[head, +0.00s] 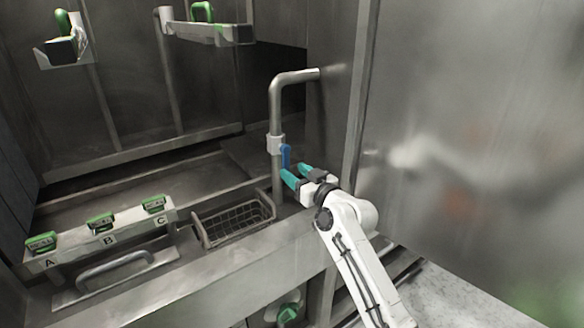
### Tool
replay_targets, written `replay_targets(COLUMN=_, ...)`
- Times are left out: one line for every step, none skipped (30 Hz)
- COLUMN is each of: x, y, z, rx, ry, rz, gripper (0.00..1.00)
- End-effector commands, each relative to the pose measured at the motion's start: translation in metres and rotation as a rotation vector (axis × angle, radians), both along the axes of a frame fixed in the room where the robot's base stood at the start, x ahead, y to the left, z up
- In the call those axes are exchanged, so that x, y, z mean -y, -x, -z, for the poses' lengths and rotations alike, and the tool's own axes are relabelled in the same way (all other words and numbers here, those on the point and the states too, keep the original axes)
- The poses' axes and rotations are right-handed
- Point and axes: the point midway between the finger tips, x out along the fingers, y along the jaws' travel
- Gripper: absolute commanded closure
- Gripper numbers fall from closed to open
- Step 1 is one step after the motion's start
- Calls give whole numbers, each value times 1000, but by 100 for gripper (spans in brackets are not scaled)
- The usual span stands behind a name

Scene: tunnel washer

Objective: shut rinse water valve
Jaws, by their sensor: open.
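The valve is a grey metal body (275,145) on a bent steel pipe (276,107), with a blue lever (286,156) on its right side. The lever stands roughly upright, along the pipe. My gripper (296,176) comes from the lower right and has two teal fingers, which are open. Its fingertips are close to the lower end of the lever. I cannot tell whether they touch it or lie on both sides of it. Nothing shows held between the fingers.
A wire basket (234,220) sits on the ledge left of the pipe. Further left is a rack with green-handled items (102,222) marked A, B and C, above a grab handle (115,268). A steel panel (470,150) stands close on the right. A green knob (288,314) is below.

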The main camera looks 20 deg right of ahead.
Motion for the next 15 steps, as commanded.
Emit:
replay_targets(x=-2, y=-6, z=-1, rx=-1, ry=1, rz=-1, gripper=51)
replay_targets(x=-3, y=-9, z=-1, rx=-1, ry=1, rz=-1, gripper=51)
replay_targets(x=-4, y=-13, z=-1, rx=-1, ry=1, rz=-1, gripper=51)
replay_targets(x=-5, y=-15, z=-1, rx=0, ry=0, rz=-1, gripper=51)
replay_targets(x=-6, y=-17, z=0, rx=-1, ry=0, rz=-2, gripper=51)
replay_targets(x=-7, y=-20, z=0, rx=-1, ry=0, rz=-2, gripper=51)
replay_targets(x=-7, y=-21, z=0, rx=-1, ry=1, rz=-2, gripper=51)
replay_targets(x=-8, y=-22, z=0, rx=-1, ry=1, rz=-1, gripper=51)
replay_targets(x=-8, y=-23, z=0, rx=-1, ry=1, rz=-1, gripper=51)
replay_targets(x=-8, y=-24, z=0, rx=0, ry=1, rz=-1, gripper=51)
replay_targets(x=-8, y=-24, z=0, rx=0, ry=1, rz=0, gripper=51)
replay_targets(x=-8, y=-25, z=0, rx=0, ry=1, rz=0, gripper=51)
replay_targets(x=-8, y=-25, z=0, rx=0, ry=1, rz=0, gripper=51)
replay_targets(x=-8, y=-25, z=0, rx=0, ry=1, rz=0, gripper=51)
replay_targets(x=-8, y=-25, z=0, rx=0, ry=1, rz=0, gripper=51)
